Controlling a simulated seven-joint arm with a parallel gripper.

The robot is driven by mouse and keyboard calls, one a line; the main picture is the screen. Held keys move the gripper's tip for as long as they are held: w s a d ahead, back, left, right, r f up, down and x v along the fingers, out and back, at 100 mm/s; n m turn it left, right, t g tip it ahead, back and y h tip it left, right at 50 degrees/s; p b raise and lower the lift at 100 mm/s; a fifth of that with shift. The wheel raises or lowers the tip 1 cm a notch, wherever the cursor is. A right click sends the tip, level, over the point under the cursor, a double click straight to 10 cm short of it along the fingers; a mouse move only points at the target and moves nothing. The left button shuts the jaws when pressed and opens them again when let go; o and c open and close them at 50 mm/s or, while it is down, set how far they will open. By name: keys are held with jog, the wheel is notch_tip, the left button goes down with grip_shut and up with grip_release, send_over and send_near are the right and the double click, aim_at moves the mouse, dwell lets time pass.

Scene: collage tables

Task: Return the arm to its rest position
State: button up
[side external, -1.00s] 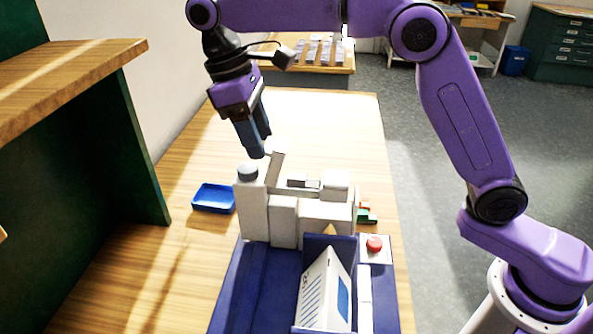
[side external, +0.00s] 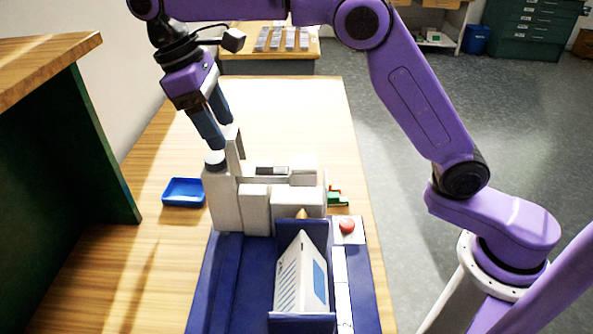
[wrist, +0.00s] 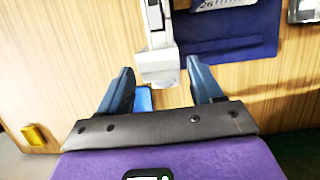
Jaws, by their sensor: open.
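My gripper (side external: 220,132) is open, with two blue fingers spread apart and pointing down. It is above the left part of a pale grey blocky machine (side external: 256,208), close to an upright grey lever (side external: 233,150) and a dark round knob (side external: 214,158). In the side view I cannot tell whether a finger touches these. In the wrist view the open fingers (wrist: 160,72) have nothing between their tips, and a pale part of the machine (wrist: 158,65) shows just beyond them. My arm reaches across above the table (side external: 300,110).
A blue tray (side external: 184,193) lies left of the machine. In front are a dark blue base (side external: 228,285), a white box with a blue label (side external: 296,275) and a red button (side external: 347,226). A green-sided wooden shelf (side external: 75,150) stands left. The table's far part is clear.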

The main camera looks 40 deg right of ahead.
jog(key=s+d+r+t, duration=0.1)
jog(key=s+d+r, duration=0.2)
jog(key=s+d+f+n+t+y, duration=0.1)
jog(key=s+d+f, duration=0.5)
jog(key=s+d, duration=0.3)
jog(key=s+d+f+n+y, duration=0.2)
jog(key=s+d+f, duration=0.5)
jog(key=s, duration=0.9)
jog(key=d, duration=0.2)
jog(key=shift+d+f+t, duration=0.25)
jog(key=shift+d+t, duration=0.15)
